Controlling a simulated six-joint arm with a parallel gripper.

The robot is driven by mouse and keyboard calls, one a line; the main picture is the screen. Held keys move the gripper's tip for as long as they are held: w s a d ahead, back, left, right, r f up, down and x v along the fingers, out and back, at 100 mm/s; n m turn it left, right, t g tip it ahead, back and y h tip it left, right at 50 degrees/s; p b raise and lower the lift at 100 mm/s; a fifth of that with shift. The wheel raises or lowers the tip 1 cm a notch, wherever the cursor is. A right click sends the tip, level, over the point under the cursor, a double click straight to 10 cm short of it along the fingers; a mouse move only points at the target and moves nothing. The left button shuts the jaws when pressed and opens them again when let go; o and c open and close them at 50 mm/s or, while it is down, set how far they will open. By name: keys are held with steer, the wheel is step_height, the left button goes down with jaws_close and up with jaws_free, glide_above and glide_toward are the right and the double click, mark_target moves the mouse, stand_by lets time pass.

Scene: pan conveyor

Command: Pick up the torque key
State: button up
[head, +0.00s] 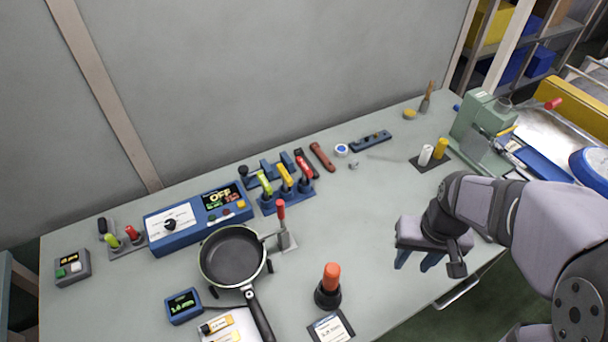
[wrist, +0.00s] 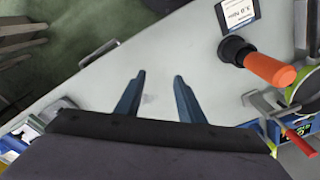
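The torque key appears to be the orange-handled tool (head: 332,277) standing upright in a black round base (head: 327,298) near the front edge of the table. In the wrist view its orange handle (wrist: 270,69) points toward the right edge, with the black base (wrist: 234,50) beside a label card. My gripper (head: 414,262) is above the table to the right of the tool, apart from it. In the wrist view its two blue fingers (wrist: 158,76) are spread with only bare tabletop between them. It holds nothing.
A label card (head: 331,328) lies in front of the tool. A frying pan (head: 233,257) and a red-handled clamp (head: 283,230) stand to its left. A green press (head: 482,130) stands at the back right. The table between tool and gripper is clear.

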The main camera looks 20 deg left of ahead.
steer(key=w+a+r+n, duration=0.1)
steer(key=w+a+n, duration=0.1)
steer(key=w+a, duration=0.5)
steer(key=n+t+y, duration=0.2)
steer(key=n+y, duration=0.1)
steer(key=n, duration=0.2)
glide_above(305, 166)
steer(key=s+d, duration=0.2)
steer(key=shift+w+a+r+p, duration=0.2)
steer(key=shift+r+p, duration=0.1)
steer(key=shift+p, duration=0.1)
steer(key=shift+p+x, duration=1.85)
steer(key=shift+x, duration=1.8)
steer(key=shift+w+r, duration=0.1)
steer(key=shift+w, duration=0.1)
jaws_close()
